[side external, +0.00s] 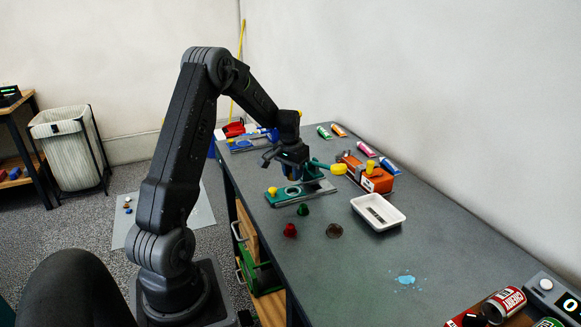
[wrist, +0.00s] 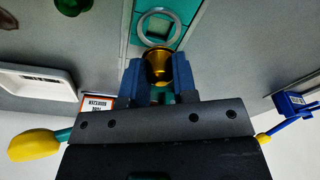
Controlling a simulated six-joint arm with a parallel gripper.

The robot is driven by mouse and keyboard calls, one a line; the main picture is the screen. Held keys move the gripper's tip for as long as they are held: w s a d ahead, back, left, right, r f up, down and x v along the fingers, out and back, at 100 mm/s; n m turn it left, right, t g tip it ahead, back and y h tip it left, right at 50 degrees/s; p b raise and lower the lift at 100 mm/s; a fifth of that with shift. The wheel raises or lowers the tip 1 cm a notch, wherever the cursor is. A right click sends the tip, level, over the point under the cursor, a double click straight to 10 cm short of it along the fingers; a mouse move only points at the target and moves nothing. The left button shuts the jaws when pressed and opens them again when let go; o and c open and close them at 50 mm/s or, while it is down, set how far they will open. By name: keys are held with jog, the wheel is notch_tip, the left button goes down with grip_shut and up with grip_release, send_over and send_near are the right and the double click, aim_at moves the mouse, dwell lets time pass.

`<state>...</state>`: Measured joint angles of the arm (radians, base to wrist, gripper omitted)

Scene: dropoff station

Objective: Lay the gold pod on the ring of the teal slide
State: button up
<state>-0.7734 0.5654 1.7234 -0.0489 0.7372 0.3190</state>
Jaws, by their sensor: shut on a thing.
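My gripper (wrist: 158,75) is shut on the gold pod (wrist: 158,65), which sits between its two blue fingers in the wrist view. The teal slide (wrist: 184,10) lies ahead of the fingers, with its pale ring (wrist: 159,14) just beyond the pod. In the side view my gripper (side external: 291,164) is above the teal slide (side external: 318,187), with the ring (side external: 293,190) below it. The slide has a yellow knob at its left end. The pod cannot be made out in the side view, and its exact height over the ring is unclear.
A green pod (side external: 303,209), a red pod (side external: 290,231) and a brown pod (side external: 334,231) stand in front of the slide. A yellow-headed tool (side external: 338,169) is close behind the slide.

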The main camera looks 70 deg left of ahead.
jog(key=shift+f, duration=2.15)
jog(key=o, duration=0.8)
jog(key=shift+r, duration=0.15)
jog(key=shift+r, duration=3.4)
